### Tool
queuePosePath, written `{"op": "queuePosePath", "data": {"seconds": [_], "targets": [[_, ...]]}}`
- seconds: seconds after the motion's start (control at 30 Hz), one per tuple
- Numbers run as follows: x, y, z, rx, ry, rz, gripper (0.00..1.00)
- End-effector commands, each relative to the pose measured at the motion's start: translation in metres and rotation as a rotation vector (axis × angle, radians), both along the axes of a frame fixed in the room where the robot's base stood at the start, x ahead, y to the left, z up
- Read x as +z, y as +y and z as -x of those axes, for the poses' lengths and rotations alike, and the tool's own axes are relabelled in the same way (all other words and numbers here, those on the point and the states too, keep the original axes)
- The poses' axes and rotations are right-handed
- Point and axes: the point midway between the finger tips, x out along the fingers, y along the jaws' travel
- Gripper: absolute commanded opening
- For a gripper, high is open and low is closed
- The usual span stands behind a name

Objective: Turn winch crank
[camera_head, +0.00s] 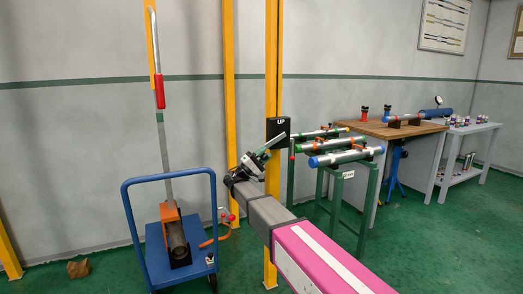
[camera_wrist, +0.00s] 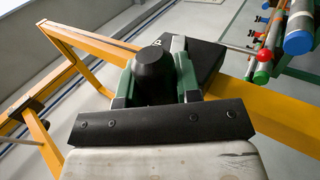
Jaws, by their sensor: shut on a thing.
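The winch shows as a black box marked "UP" (camera_head: 278,127) on a yellow post; in the wrist view the black box (camera_wrist: 208,58) is partly hidden behind my gripper. My gripper (camera_head: 266,148) is just below and in front of this box. In the wrist view my gripper (camera_wrist: 154,78) has one green-and-grey finger on each side of a black rounded knob (camera_wrist: 153,64), apparently the crank's handle, and is shut on it. The rest of the crank is hidden by the fingers and knob.
A blue cart (camera_head: 168,180) with a long upright lever stands left of the post. To the right are a green stand with several pipes (camera_head: 345,160), a wooden bench (camera_head: 400,130) and a grey table (camera_head: 470,128). Green floor (camera_head: 455,235) is clear at lower right.

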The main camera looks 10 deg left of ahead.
Motion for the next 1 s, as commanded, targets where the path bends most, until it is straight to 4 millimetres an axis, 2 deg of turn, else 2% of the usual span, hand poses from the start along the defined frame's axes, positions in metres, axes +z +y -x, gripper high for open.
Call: {"op": "queuePosePath", "data": {"seconds": [0.03,0.33,1.0], "targets": [[-0.007,-0.005,-0.003,-0.005,-0.012,0.020,0.00],[-0.019,-0.013,-0.008,-0.006,-0.029,0.043,0.00],[-0.029,-0.020,-0.013,-0.006,-0.062,0.095,0.00]]}}
